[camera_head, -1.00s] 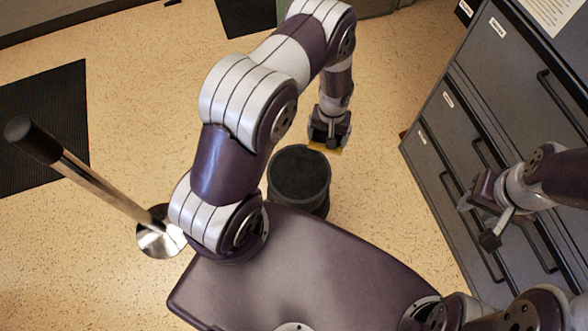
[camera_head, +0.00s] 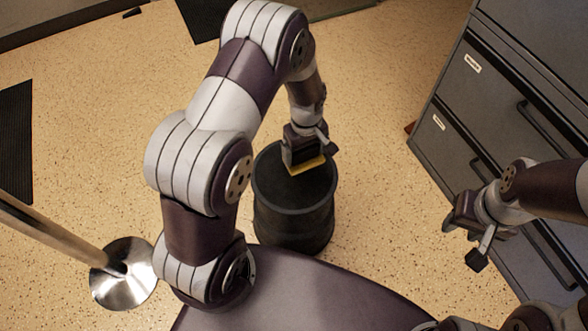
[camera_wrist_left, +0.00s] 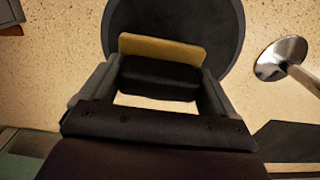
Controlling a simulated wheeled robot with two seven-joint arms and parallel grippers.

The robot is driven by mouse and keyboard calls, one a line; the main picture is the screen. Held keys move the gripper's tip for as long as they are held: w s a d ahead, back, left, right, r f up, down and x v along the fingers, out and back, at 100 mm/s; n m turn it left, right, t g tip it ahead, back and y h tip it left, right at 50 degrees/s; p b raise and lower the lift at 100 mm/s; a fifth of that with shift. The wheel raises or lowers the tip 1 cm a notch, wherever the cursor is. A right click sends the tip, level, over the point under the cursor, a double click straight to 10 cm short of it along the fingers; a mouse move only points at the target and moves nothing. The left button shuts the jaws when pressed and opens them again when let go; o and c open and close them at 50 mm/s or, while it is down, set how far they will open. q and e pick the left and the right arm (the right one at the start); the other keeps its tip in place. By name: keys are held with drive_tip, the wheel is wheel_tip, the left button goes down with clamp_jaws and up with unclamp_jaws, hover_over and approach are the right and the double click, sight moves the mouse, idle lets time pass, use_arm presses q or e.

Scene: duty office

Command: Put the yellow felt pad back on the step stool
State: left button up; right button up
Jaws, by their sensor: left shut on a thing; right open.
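The yellow felt pad (camera_head: 307,166) is held in my left gripper (camera_head: 304,158), which is shut on it. In the left wrist view the pad (camera_wrist_left: 162,49) shows as a flat yellow strip between the two fingers. The step stool (camera_head: 293,218) is a dark round drum with a dark top. The pad hangs over the stool's top in the head view; I cannot tell whether it touches. The stool's top also shows beyond the pad in the left wrist view (camera_wrist_left: 175,18). My right gripper (camera_head: 467,238) is open and empty, away to the right.
A dark drawer cabinet (camera_head: 462,110) stands at the right, near my right gripper. A metal post with a round shiny base (camera_head: 124,273) stands at the left. Dark mats lie at the left and the back. The speckled floor around the stool is clear.

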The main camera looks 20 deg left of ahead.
sight(294, 163)
use_arm(q)
drive_tip(key=shift+s+a+f, duration=0.35)
drive_tip(key=shift+a+f, duration=0.05)
drive_tip(key=shift+a, duration=0.15)
drive_tip(key=shift+s+a+f, duration=0.3)
drive_tip(key=shift+a+f, duration=0.1)
drive_tip(key=shift+a, duration=0.1)
wheel_tip(294, 163, down, 4)
drive_tip(key=b, duration=0.3)
